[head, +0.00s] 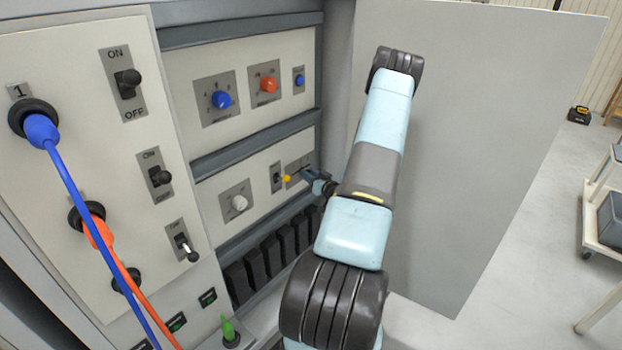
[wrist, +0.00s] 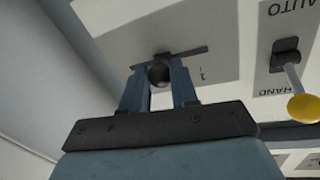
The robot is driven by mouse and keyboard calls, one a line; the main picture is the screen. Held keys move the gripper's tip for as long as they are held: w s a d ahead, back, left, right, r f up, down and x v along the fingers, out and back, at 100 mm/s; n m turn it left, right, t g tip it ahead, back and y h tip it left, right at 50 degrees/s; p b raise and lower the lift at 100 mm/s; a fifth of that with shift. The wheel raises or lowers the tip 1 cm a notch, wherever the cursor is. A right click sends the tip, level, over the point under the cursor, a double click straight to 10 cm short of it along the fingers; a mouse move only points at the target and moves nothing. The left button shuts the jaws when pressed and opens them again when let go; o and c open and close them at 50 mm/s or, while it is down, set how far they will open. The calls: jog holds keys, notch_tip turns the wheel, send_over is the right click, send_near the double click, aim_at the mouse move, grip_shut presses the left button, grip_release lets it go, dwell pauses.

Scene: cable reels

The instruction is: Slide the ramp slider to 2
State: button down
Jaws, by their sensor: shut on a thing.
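The ramp slider's grey plate (head: 294,178) is on the lower right panel of the cabinet in the head view, partly hidden by my gripper (head: 312,178). In the wrist view its plate (wrist: 225,30) has a dark straight slot (wrist: 192,52), with a round black knob (wrist: 159,76) on it. My gripper (wrist: 160,84) is shut on this knob, one blue finger on each side. The knob sits toward the left part of the slot in the wrist view. I cannot read a 2.
A toggle lever with a yellow ball end (wrist: 303,108), labelled AUTO and HAND, stands right of the slider in the wrist view. A white knob (head: 239,203) is left of it in the head view. Black breakers (head: 272,255) line up below. An open grey door (head: 450,150) stands right of my arm.

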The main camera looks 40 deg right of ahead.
jog(key=c, duration=0.9)
grip_release()
jog(key=shift+o, duration=0.2)
jog(key=shift+s, duration=0.15)
jog(key=s, duration=1.3)
jog(key=shift+s+a, duration=0.25)
jog(key=shift+s, duration=0.05)
